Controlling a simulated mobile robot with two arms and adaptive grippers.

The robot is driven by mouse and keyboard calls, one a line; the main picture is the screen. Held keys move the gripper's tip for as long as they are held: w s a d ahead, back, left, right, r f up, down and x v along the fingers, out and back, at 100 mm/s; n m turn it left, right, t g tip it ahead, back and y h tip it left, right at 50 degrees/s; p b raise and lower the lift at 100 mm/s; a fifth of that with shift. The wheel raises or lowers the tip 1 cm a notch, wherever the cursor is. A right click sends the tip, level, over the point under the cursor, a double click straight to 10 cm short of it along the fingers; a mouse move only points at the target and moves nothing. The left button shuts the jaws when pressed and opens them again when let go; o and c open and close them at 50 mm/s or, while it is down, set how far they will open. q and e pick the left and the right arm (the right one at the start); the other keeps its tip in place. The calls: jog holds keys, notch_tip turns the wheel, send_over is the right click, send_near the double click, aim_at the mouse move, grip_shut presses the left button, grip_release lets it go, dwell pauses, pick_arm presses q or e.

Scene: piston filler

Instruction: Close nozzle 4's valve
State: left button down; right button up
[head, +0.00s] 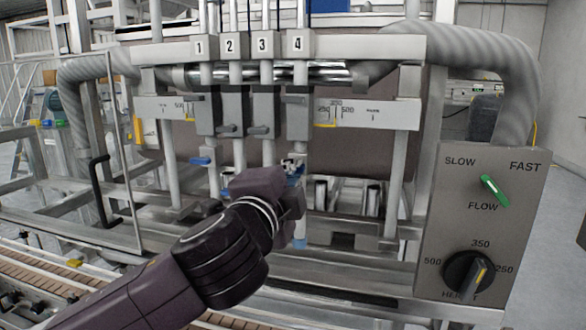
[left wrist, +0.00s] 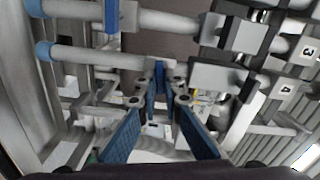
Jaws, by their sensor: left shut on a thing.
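Nozzle 4 hangs below the plate numbered 4 (head: 297,44) in the head view, and its blue tip (head: 299,243) shows under my gripper. My left gripper (head: 291,168) is at nozzle 4's valve, with a bit of blue handle (head: 297,169) showing beside the fingers. In the left wrist view the blue-padded fingers (left wrist: 163,88) close together at the valve block (left wrist: 159,70) on nozzle 4's tube (left wrist: 95,57). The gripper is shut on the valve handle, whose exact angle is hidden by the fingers. My right gripper is not in view.
Nozzle 1's blue handle (head: 200,161) sticks out to the left. Nozzle 3's blue handle (left wrist: 112,15) lies close by in the left wrist view. A control panel (head: 480,230) with flow and height knobs stands at the right. A conveyor (head: 100,283) runs at lower left.

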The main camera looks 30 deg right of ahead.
pick_arm(q)
jog(key=shift+f+m, duration=0.1)
jog(key=shift+m, duration=1)
jog(key=c, duration=2.1)
grip_release()
jog(key=v, duration=1.2)
